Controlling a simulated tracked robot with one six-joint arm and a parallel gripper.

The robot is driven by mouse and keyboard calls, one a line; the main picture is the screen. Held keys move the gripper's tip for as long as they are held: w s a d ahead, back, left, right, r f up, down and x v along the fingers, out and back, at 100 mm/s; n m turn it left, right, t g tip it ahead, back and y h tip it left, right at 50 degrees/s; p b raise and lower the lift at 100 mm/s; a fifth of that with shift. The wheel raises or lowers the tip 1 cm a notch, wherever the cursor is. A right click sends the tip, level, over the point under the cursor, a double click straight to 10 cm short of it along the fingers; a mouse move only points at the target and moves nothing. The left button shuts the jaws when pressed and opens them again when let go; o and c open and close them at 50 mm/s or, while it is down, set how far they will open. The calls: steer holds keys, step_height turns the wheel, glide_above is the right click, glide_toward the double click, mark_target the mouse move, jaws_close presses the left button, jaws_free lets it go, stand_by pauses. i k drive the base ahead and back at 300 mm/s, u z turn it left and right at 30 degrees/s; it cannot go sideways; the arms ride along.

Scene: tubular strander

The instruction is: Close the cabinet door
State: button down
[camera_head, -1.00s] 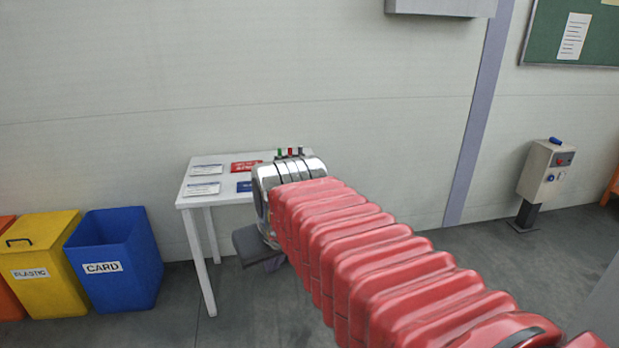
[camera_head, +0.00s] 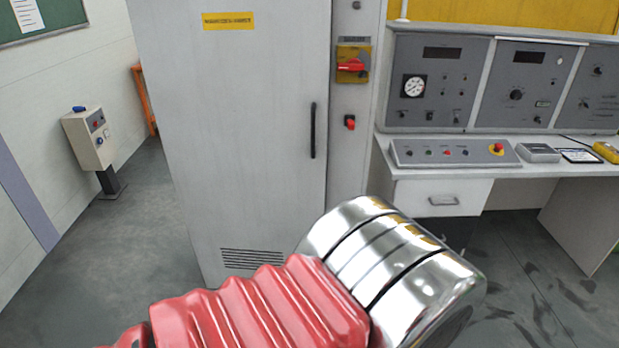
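The cabinet (camera_head: 352,150) is tall and pale grey, in the middle of the head view. Its door (camera_head: 240,130) has a yellow label near the top, a vertical black handle (camera_head: 313,130) towards its right edge and a slotted vent at the bottom. I cannot tell from this angle whether the door is shut or ajar. My red-sleeved arm crosses the lower part of the view, in front of the door's bottom. Its chrome wrist hides the cabinet's lower right. My gripper's fingers do not show, and nothing of mine is seen touching the handle.
A red rotary switch (camera_head: 351,66) on a yellow plate is right of the door. A control desk (camera_head: 450,171) with panels and a drawer stands further right. A grey pedestal box (camera_head: 90,140) stands at the left. The floor between it and the cabinet is clear.

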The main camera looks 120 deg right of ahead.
mark_target(238, 90)
steer(key=u, duration=0.05)
steer(key=k, duration=0.55)
steer(key=z, duration=2.7)
steer(key=i, duration=0.6)
steer(key=z, duration=0.25)
